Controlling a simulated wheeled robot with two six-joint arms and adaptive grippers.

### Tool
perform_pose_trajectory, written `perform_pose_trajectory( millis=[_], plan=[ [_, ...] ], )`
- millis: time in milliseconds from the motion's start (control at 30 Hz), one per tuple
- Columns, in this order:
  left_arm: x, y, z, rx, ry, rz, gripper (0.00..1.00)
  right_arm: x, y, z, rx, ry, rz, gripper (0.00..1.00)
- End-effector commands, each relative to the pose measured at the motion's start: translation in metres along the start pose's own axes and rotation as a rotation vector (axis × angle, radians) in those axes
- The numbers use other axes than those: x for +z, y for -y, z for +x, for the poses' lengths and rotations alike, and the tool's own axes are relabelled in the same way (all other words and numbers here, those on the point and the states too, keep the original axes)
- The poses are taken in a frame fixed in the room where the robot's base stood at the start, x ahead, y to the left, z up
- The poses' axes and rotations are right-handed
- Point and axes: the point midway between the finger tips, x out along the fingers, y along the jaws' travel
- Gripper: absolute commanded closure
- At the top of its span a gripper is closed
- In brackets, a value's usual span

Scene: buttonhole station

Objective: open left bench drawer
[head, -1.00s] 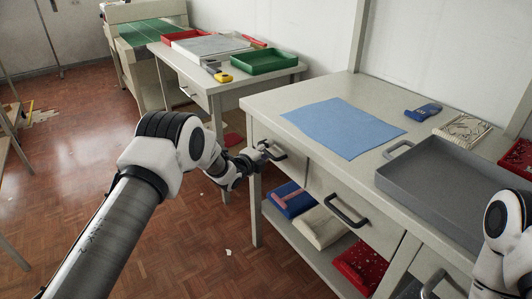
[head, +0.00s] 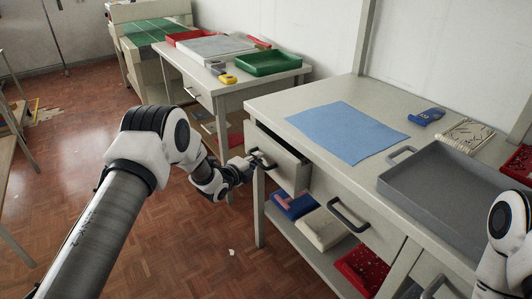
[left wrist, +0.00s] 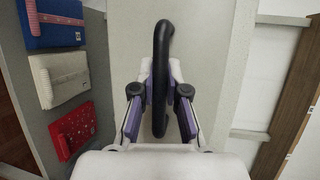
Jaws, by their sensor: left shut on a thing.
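The left bench drawer (head: 285,161) is at the left end of the near bench in the head view and stands partly pulled out. Its dark handle (left wrist: 161,75) is upright in the left wrist view. My left gripper (head: 250,164) is shut on this handle, with a finger on each side of it (left wrist: 160,88). The inside of the drawer is mostly hidden. My right gripper is out of view; only part of my right arm shows at the right edge of the head view.
A blue cloth (head: 347,132) and a grey tray (head: 450,190) lie on the bench top (head: 268,103). A second drawer with a dark handle (head: 348,214) is to the right. Folded cloths (head: 320,229) lie on the shelf below.

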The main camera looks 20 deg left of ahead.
Motion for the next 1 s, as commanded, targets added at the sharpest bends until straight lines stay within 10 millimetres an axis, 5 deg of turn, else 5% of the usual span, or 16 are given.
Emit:
perform_pose_trajectory(
  millis=[700,1000],
  plan=[
    [0.072,-0.036,-0.179,0.008,-0.001,-0.004,1.0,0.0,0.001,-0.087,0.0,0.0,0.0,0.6],
    [0.092,-0.05,-0.226,0.006,-0.003,-0.002,1.0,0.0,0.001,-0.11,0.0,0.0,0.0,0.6]
  ],
)
